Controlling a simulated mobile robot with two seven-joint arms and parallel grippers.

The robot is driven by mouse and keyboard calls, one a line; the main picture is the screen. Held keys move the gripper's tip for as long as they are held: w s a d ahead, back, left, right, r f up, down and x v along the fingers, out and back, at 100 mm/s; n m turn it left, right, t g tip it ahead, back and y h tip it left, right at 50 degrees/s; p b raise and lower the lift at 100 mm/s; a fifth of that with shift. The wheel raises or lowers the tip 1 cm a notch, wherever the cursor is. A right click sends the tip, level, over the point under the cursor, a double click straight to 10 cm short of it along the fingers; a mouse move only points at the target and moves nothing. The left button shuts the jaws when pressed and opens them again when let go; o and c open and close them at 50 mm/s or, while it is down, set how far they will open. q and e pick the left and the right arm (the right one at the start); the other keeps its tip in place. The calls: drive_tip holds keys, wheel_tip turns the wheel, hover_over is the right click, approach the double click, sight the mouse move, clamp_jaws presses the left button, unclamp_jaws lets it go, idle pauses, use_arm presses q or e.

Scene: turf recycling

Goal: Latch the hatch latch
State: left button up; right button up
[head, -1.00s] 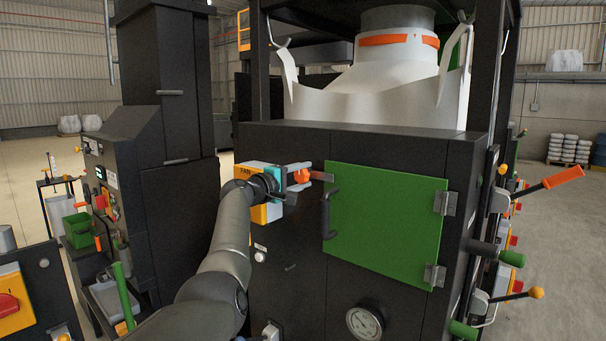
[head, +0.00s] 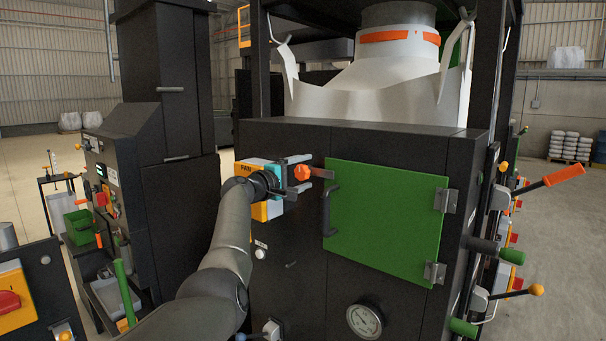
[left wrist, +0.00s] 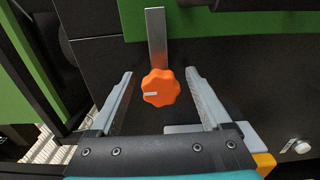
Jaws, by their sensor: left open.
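The hatch latch is an orange lobed knob (head: 302,172) with a flat metal bar (head: 323,174). In the head view the bar points right, across the left edge of the closed green hatch (head: 385,220). The left wrist view shows the knob (left wrist: 161,88) and the bar (left wrist: 155,38) overlapping the green panel. My left gripper (head: 309,172) is open, with one finger on each side of the knob. In the left wrist view a gap shows between the knob and both fingers (left wrist: 159,72). My right gripper is not in view.
A dark hatch handle (head: 326,212) stands out close to the latch. A gauge (head: 364,321) is lower on the black cabinet. Levers (head: 562,176) stick out at the right.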

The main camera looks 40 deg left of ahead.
use_arm(q)
drive_tip(key=shift+s, duration=0.1)
drive_tip(key=shift+s+a, duration=0.15)
drive_tip(key=shift+s, duration=0.95)
drive_tip(key=s+b, duration=0.3)
drive_tip(key=s, duration=0.9)
drive_tip(key=shift+s+a, duration=0.4)
drive_tip(key=shift+a, duration=0.05)
